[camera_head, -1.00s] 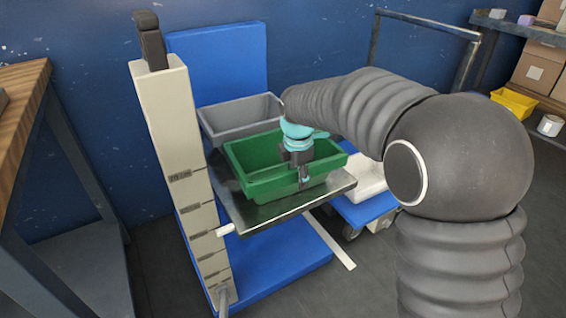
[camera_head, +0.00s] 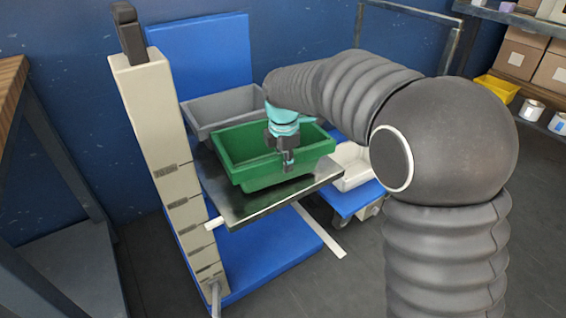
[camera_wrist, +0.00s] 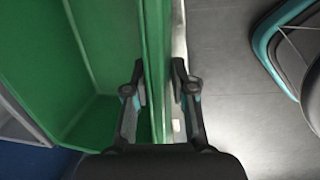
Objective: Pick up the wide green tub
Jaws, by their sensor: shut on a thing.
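The wide green tub (camera_head: 262,178) is at the blue lift's dark platform, open side up and looking empty. In the head view I cannot tell for sure whether its base touches the platform or is slightly above it. My gripper (camera_head: 289,165) points down at the tub's near long wall, with one finger inside and one outside. In the wrist view my gripper (camera_wrist: 158,100) is shut on that wall, and the tub's inside (camera_wrist: 95,60) lies to the left. The tub's underside is hidden.
The platform (camera_head: 250,208) is fixed to a beige column (camera_head: 160,145). A grey tub (camera_head: 205,108) is behind the green one. A white tub (camera_head: 357,165) on a blue cart (camera_head: 350,198) stands to the right. A wooden bench (camera_head: 12,85) is left, shelves with boxes (camera_head: 515,65) right.

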